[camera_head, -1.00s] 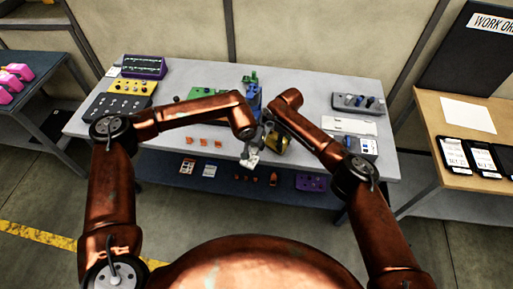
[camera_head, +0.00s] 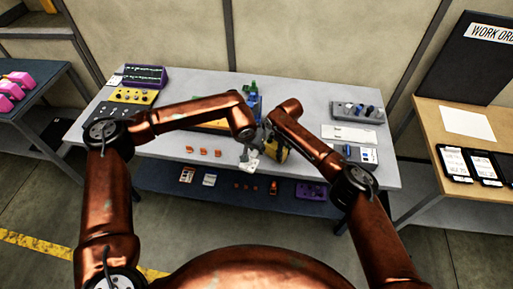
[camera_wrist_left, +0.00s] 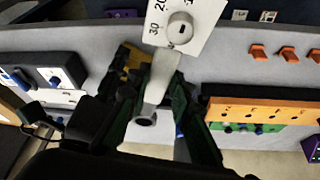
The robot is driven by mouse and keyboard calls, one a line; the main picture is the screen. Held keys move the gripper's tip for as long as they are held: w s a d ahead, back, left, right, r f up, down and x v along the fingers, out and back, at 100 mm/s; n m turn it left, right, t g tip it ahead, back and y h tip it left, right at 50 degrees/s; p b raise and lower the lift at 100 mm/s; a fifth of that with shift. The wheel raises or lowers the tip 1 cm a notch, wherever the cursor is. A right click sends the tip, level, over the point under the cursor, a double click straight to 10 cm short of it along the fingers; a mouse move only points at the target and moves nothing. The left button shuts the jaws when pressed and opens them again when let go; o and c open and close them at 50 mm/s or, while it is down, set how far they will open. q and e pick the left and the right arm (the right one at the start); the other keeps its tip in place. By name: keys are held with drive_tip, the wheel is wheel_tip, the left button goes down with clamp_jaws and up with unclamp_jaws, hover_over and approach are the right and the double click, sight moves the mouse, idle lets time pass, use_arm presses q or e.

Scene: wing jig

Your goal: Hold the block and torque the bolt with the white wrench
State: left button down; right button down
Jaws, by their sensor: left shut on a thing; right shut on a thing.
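The white wrench (camera_wrist_left: 160,75) is held in my left gripper (camera_wrist_left: 150,105), whose dark fingers are shut around its shaft in the left wrist view. Its white head has a dial and the numbers 20 and 30. The wrench also shows small in the head view (camera_head: 249,160). My right gripper (camera_head: 270,140) is close beside it, partly hidden by my arm, and is shut on what looks like a yellow block (camera_head: 280,151). A yellow part (camera_wrist_left: 133,58) shows behind the wrench in the left wrist view. The bolt cannot be made out.
A grey table (camera_head: 305,95) stands below my arms. Several orange parts (camera_head: 203,152) lie near its front edge. An orange board (camera_wrist_left: 262,110) is right of the wrench in the wrist view. A purple-edged box (camera_head: 145,75) and a grey tray (camera_head: 357,112) stand at the sides.

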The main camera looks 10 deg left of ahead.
drive_tip(key=c, duration=1.3)
unclamp_jaws()
wheel_tip(320, 180, up, 12)
